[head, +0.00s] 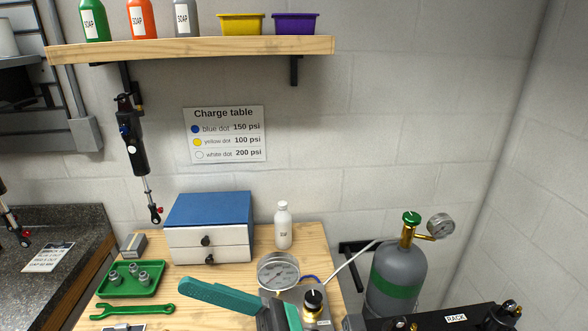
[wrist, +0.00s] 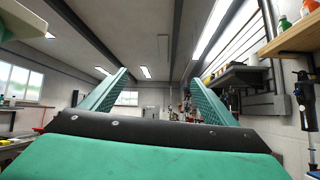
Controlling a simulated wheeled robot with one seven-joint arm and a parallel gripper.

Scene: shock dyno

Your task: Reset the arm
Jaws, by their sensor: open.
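My gripper (wrist: 160,78) shows in the wrist view as two teal fingers spread wide apart, with nothing between them. Past the fingers are the ceiling and the far side of the room. In the head view, teal parts of my arm's end (head: 218,298) reach in from the bottom edge, in front of the wooden bench (head: 190,310). They overlap the view of the bench near the round gauge (head: 279,271).
A blue-topped drawer box (head: 209,215), white bottle (head: 283,226), green tray (head: 131,279) and green wrench (head: 133,311) are on the bench. A gas cylinder (head: 398,270) stands right. A shock (head: 131,140) hangs below the shelf (head: 190,50).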

